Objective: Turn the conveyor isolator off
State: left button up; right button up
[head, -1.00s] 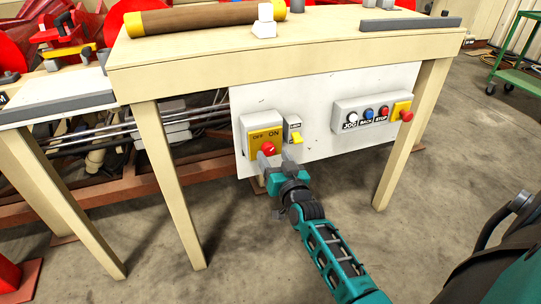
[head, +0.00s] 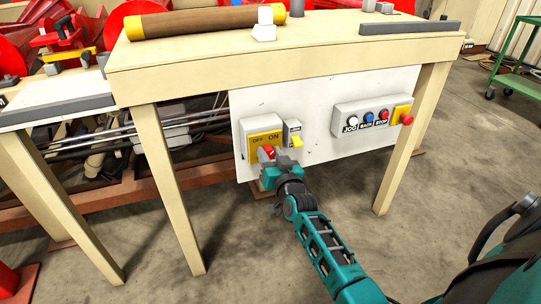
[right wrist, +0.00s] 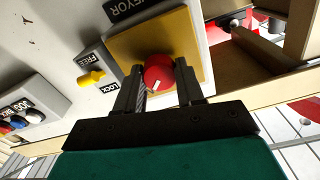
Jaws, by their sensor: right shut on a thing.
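The conveyor isolator is a red round knob (head: 267,151) on a yellow plate (head: 254,147) with OFF at left and ON at right. The plate sits on a grey box on the white panel under the table. My right gripper (head: 272,160) is at the knob and partly covers it. In the right wrist view my right gripper (right wrist: 162,92) has one finger on each side of the red knob (right wrist: 158,71) and is shut on it. A white mark shows on the knob; its exact pointing is hard to tell. My left gripper is out of view.
A small yellow lever (head: 297,141) stands just right of the isolator; it also shows in the right wrist view (right wrist: 91,78), between FREE and LOCK. Farther right is a button box (head: 362,118) with a red stop knob (head: 407,119). A table leg (head: 180,190) stands left of the panel.

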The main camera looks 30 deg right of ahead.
jog(key=c, duration=0.3)
jog(key=shift+c, duration=0.2)
